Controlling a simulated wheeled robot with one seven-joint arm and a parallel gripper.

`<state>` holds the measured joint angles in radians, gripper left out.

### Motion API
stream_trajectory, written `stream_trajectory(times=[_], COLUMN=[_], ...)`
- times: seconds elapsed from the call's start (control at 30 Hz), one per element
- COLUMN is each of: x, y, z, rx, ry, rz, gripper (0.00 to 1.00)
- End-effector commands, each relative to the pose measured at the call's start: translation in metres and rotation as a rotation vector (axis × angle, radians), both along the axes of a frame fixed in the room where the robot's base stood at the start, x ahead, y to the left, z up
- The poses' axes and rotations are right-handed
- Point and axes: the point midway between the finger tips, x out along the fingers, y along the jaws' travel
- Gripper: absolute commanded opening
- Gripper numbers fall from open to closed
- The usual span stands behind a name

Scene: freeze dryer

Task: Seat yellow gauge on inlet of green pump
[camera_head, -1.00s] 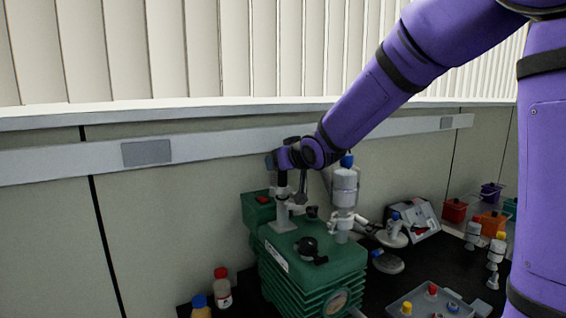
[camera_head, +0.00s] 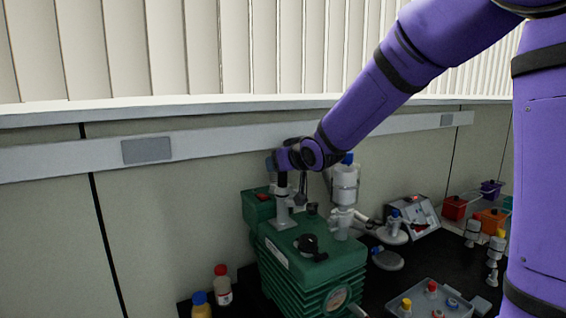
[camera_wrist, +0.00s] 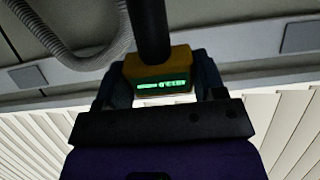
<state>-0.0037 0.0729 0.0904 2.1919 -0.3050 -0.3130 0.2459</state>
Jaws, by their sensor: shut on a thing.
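The yellow gauge (camera_wrist: 158,72) has a lit green display and a black tube (camera_wrist: 148,30). My gripper (camera_wrist: 155,82) is shut on the gauge, one finger on each side. In the head view the black tube (camera_head: 282,181) hangs upright below my wrist, over the grey inlet fitting (camera_head: 284,212) on the green pump (camera_head: 310,262). Tube and fitting appear in line and close together. I cannot tell whether the tube is inside the fitting or only touches it. The yellow body is hidden behind my wrist in the head view.
A white canister with a blue cap (camera_head: 345,185) stands close right of the inlet. Bottles with red (camera_head: 222,290) and blue (camera_head: 201,308) caps stand front left. A grey tray (camera_head: 465,309) with capped items lies front right. The wall rail (camera_head: 220,140) runs close behind my wrist.

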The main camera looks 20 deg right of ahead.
Motion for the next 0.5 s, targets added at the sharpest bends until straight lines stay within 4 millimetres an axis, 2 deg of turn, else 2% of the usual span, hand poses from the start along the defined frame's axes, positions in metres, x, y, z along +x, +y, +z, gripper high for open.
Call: stream_trajectory(times=[0.47,0.5], x=[0.0,0.0], y=[0.0,0.0], z=[-0.0025,-0.0025], rx=[0.0,0.0], ry=[-0.001,-0.001], rz=[0.0,0.0], gripper=[0.36,0.7])
